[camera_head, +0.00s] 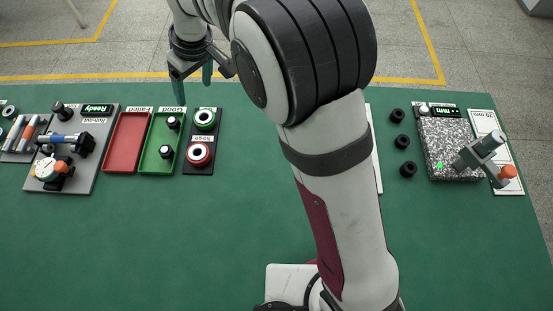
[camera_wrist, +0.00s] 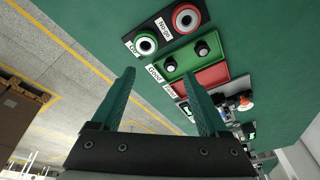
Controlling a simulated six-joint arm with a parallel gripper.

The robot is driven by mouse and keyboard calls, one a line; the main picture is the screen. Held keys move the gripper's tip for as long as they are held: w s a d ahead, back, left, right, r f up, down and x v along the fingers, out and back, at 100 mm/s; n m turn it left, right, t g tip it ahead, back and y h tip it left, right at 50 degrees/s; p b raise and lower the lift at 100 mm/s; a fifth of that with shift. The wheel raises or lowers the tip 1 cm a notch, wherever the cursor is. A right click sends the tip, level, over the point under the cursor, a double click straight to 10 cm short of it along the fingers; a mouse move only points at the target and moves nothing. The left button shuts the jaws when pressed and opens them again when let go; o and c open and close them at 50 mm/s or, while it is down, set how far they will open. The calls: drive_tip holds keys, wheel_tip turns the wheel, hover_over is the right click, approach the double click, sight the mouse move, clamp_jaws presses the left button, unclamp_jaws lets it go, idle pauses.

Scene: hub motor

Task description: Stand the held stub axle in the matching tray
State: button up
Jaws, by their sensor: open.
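My gripper (camera_head: 191,92) is open above the back edge of the table, behind the green tray; in the wrist view its two fingers (camera_wrist: 158,75) are spread with nothing between them. I see no held stub axle. The green tray (camera_head: 148,168), labelled Good, holds two black stub axles, one towards the back (camera_head: 172,122) and one towards the front (camera_head: 166,152). Both seem to stand upright, apart from each other. They also show in the wrist view (camera_wrist: 170,66). The red tray (camera_head: 125,142), labelled Failed, is to the left of the green one and looks empty.
A dark board (camera_head: 204,170) with a green and a red ring gauge lies right of the green tray. A grey test station (camera_head: 85,182) showing Ready stands left. Several black parts (camera_head: 401,142) and a speckled plate (camera_head: 447,145) with a gauge are far right. The front table is clear.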

drive_tip(key=s+d+r+m, duration=0.4)
drive_tip(key=d, duration=0.6)
drive_tip(key=s+d+m, duration=0.6)
drive_tip(key=s+d, duration=0.1)
drive_tip(key=s, duration=0.4)
drive_tip(key=s+d+f+m+g+h, duration=0.1)
drive_tip(key=s+d+m, duration=0.5)
drive_tip(key=s, duration=0.5)
drive_tip(key=shift+s+d, duration=0.25)
drive_tip(key=shift+d, duration=0.75)
